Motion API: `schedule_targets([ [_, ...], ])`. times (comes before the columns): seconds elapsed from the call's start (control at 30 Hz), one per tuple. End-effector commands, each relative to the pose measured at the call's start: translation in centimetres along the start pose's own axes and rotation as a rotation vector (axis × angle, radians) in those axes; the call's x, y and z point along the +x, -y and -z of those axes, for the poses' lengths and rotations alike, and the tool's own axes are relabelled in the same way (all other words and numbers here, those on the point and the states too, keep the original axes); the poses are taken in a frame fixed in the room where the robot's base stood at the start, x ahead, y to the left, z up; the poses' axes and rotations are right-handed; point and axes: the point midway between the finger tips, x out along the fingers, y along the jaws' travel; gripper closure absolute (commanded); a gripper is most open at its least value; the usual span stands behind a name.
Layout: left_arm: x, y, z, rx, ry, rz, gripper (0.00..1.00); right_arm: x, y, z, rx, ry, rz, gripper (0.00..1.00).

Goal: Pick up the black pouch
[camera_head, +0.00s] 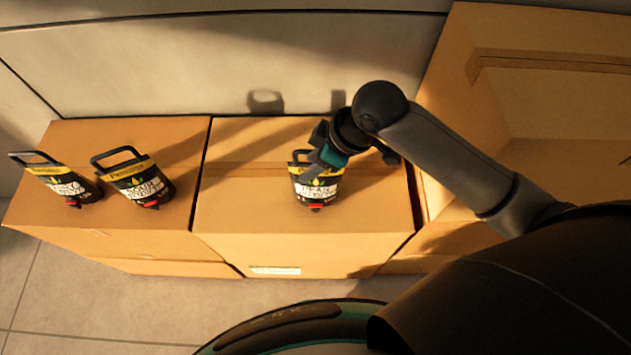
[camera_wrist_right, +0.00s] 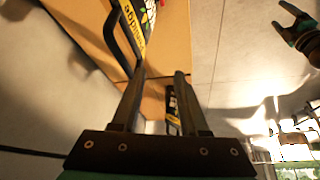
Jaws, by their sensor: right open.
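A black pouch (camera_head: 317,190) with a yellow band, white lettering and a handle stands on the middle cardboard box. My right gripper (camera_head: 318,165) is open at its upper part and hides some of it. In the right wrist view the near pouch (camera_wrist_right: 134,22) is at the top, its black handle reaching down to the left finger. I cannot tell if they touch. The right fingers (camera_wrist_right: 160,85) are apart with nothing clearly between them. Two similar pouches, a middle one (camera_head: 142,185) and a far-left one (camera_head: 66,186), stand on the left box. My left gripper (camera_wrist_right: 293,22) appears open, away at upper right.
The middle box (camera_head: 240,215) and left box (camera_head: 110,238) stand side by side against a pale wall (camera_head: 230,65). A taller carton (camera_head: 550,35) rises at the right. Grey tiled floor (camera_head: 90,300) is clear in front of the boxes.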

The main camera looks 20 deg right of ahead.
Motion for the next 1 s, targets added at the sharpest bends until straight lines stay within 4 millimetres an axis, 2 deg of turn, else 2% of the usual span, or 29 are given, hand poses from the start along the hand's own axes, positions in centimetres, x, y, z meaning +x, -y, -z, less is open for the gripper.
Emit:
schedule_targets([
  [0.03, -0.3, 0.0, 0.1, 0.0, -0.001, 0.0, 0.2, -1.4, -0.6, 0.5, -0.062, 0.014, 0.008, 0.56],
  [0.3, -0.6, 0.0, 0.1, 0.0, -0.001, 0.0, 0.2, -5.7, -4.2, 0.0, -0.235, 0.107, 0.08, 0.56],
  [0.43, -0.6, 0.1, 0.2, 0.0, -0.002, 0.001, 0.2, -7.3, -5.6, -0.5, -0.256, 0.134, 0.101, 0.56],
  [0.57, -0.6, 0.1, 0.2, 0.0, -0.002, 0.001, 0.2, -8.1, -6.2, -0.8, -0.263, 0.145, 0.113, 0.56],
  [0.67, -0.5, 0.1, 0.2, -0.001, -0.002, 0.001, 0.2, -7.6, -6.2, -0.9, -0.262, 0.147, 0.119, 0.56],
  [0.73, -0.3, 0.1, 0.2, -0.001, -0.002, 0.001, 0.2, -6.5, -6.0, -1.1, -0.261, 0.145, 0.121, 0.56],
  [1.0, 0.4, 0.0, 0.1, 0.0, -0.002, 0.001, 0.2, -0.8, -5.4, -2.0, -0.261, 0.145, 0.12, 0.56],
])
